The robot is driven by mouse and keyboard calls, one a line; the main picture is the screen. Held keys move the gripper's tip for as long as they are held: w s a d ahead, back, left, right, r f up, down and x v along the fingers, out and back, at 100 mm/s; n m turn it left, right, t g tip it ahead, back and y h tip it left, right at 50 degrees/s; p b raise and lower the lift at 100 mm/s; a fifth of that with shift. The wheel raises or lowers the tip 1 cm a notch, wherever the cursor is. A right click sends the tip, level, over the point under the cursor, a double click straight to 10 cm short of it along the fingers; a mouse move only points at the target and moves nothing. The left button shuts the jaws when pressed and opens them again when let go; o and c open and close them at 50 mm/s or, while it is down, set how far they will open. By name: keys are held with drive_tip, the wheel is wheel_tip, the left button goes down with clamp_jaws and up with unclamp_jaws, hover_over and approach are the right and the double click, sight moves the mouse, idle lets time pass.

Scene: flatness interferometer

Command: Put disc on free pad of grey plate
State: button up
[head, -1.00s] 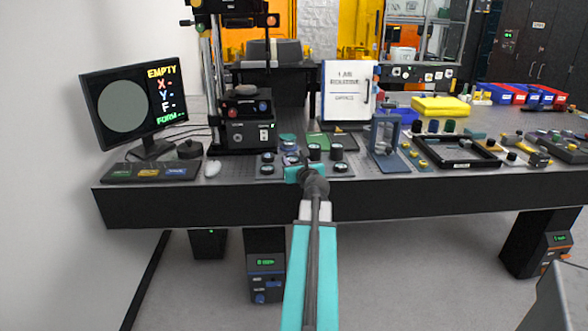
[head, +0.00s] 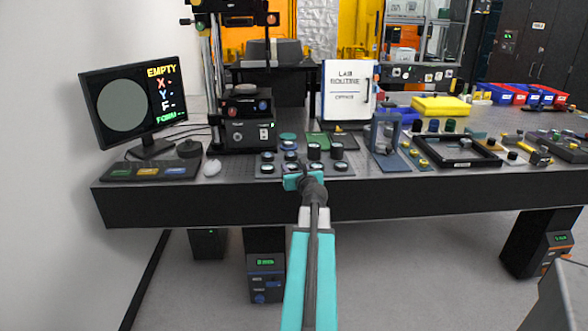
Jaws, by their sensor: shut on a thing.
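The grey plate (head: 279,173) lies near the front edge of the bench, in front of the black instrument. Several small dark round pieces with pale tops stand on it in rows, such as one at its left (head: 267,168) and one at its right (head: 340,166). My gripper (head: 291,181), teal, is at the front edge of the plate, low in front of the pieces. It is shut on a disc, but the arm and jaws hide most of what is held. I cannot tell which pad is bare.
A black instrument (head: 238,134) on a column stands behind the plate. A blue-grey frame (head: 386,140), a white binder (head: 348,95) and a black tray (head: 455,161) are at right.

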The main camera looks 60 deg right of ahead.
sight(294, 168)
drive_tip(key=o, duration=1.1)
drive_tip(key=shift+f, duration=0.1)
drive_tip(key=b+v, duration=0.1)
drive_tip(key=v, duration=0.5)
drive_tip(key=shift+a, duration=0.1)
drive_tip(key=shift+b, duration=0.55)
drive_tip(key=b, duration=0.4)
drive_tip(key=shift+s+a, duration=0.4)
drive_tip(key=b+v, duration=0.1)
drive_tip(key=b, duration=0.5)
drive_tip(key=shift+s+a, duration=0.25)
drive_tip(key=shift+s, duration=0.1)
